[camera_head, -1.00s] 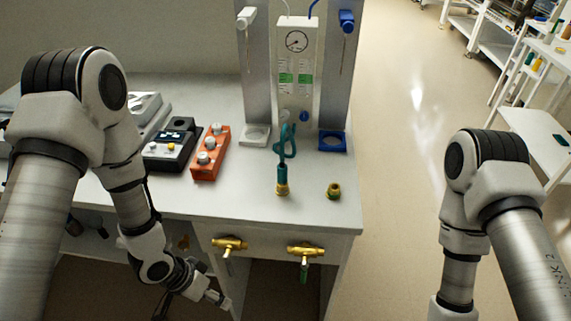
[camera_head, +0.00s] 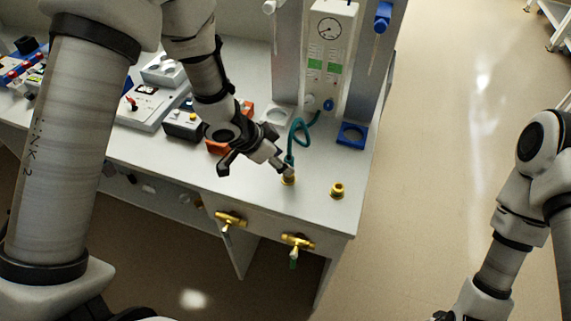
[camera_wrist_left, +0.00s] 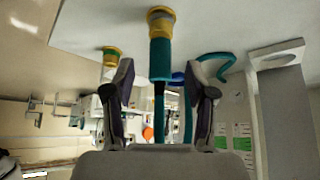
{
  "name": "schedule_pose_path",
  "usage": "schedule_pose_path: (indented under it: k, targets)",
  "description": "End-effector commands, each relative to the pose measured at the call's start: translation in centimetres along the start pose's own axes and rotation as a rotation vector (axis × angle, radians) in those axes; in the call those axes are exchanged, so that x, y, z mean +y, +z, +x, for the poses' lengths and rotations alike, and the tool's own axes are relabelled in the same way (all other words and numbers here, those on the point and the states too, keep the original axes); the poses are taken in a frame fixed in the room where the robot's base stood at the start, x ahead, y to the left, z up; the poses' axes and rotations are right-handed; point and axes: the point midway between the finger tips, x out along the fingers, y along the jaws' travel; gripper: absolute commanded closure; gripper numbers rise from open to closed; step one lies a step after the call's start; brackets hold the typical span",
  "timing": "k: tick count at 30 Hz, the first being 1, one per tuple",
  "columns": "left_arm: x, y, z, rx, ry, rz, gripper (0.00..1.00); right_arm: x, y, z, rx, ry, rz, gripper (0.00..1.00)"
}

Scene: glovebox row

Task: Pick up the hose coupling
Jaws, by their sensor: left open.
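The hose coupling is a teal sleeve (camera_wrist_left: 160,60) on the end of a teal hose. It stands on a brass fitting with a yellow ring (camera_wrist_left: 160,16) on the bench top. In the head view the coupling (camera_head: 290,159) is partly hidden by my left gripper (camera_head: 284,166), which comes in from the left. In the left wrist view the open jaws (camera_wrist_left: 164,84) have one finger on each side of the coupling and hose, with gaps visible. Nothing is held. My right arm shows at lower right; its fingertips are out of the picture.
A second brass fitting (camera_head: 338,190) stands free to the right, near the bench edge. Two brass valves (camera_head: 230,219) (camera_head: 297,241) stick out from the bench front.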

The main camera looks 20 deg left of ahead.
Motion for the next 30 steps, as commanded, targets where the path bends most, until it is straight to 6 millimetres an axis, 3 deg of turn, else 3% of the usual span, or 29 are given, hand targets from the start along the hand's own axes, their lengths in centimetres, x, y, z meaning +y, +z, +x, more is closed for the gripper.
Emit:
schedule_pose_path:
  k: [3,9,14,25,30]
  targets:
    - [0.1,0.0,1.4,0.0,0.0,0.001,0.44,0.0,-0.1,0.0,0.002,0.0,0.002,0.6]
    - [0.0,0.0,1.5,0.001,0.0,0.0,0.44,0.0,-0.1,0.1,0.002,0.0,0.002,0.6]
    - [0.0,0.0,1.5,0.001,0.0,-0.001,1.0,0.0,-0.1,0.0,0.001,0.0,0.001,0.6]
    - [0.0,-0.1,1.4,0.002,0.0,-0.001,1.0,0.0,-0.1,-0.1,0.002,0.0,0.002,0.6]
    - [0.0,-0.6,0.7,0.003,-0.002,-0.002,1.0,0.0,-0.1,-1.0,0.002,0.0,0.002,0.6]
